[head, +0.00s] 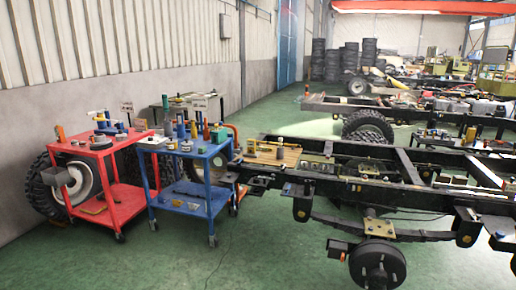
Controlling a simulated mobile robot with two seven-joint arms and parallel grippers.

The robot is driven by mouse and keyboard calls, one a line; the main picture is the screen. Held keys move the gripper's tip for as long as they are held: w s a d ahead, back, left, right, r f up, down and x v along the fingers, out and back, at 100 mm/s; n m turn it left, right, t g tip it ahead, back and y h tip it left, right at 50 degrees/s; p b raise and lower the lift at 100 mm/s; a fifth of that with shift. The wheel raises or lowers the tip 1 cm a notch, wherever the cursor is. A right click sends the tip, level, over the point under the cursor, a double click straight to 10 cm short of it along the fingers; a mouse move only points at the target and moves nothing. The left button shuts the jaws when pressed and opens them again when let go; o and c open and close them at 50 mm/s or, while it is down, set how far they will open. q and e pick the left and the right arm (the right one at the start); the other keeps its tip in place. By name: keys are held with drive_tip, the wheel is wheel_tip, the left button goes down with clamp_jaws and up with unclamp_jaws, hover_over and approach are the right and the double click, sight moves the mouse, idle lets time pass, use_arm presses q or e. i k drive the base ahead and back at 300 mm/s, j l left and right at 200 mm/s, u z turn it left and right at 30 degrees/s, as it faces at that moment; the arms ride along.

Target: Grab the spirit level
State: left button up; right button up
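I cannot make out the spirit level for certain; the tools in view are too small to tell apart. A red cart (112,162) at the left carries several small tools and bottles on top, with yellowish items (95,207) on its lower shelf. A blue cart (190,153) beside it carries several bottles, cans and tools on top and small items on its lower shelf. Neither of my grippers is in view.
A black chassis frame (400,195) with a wheel hub (377,265) fills the right side. Tyres (48,188) lean behind the red cart along the wall. Green floor (160,265) in front is clear.

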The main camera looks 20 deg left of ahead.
sight(259, 147)
drive_tip(key=i+j, duration=0.4)
drive_tip(key=j, duration=0.15)
drive_tip(key=i+j, duration=0.4)
drive_tip(key=j, duration=0.2)
drive_tip(key=i+j, duration=0.35)
drive_tip(key=j, duration=0.2)
drive_tip(key=i+j, duration=0.4)
drive_tip(key=j, duration=0.2)
drive_tip(key=i+j, duration=0.4)
drive_tip(key=j, duration=0.15)
